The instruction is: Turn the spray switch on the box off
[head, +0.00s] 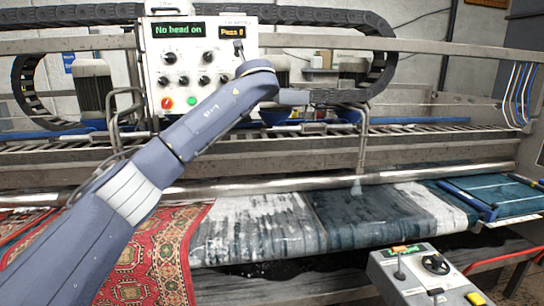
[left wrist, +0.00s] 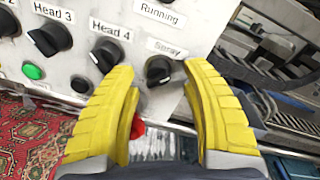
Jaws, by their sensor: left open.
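The control box (head: 185,25) stands at the back left in the head view. Its displays read "No head on" and "Pass 0". The spray switch (left wrist: 160,70) is a black rotary knob under a "Spray" label in the left wrist view; my arm appears to cover it in the head view. My left gripper (left wrist: 162,74) is open, its yellow fingertips on either side of the knob. I cannot tell whether they touch it. In the head view my left arm hides this gripper. My right gripper is not in view.
The "Head 4" knob (left wrist: 106,54) and "Head 3" knob (left wrist: 48,38) sit close left of the gripper. A green button (left wrist: 33,71) is farther left. A black cable chain (head: 385,62) arches beside the box. Rugs (head: 265,225) lie below; a grey panel (head: 425,275) stands front right.

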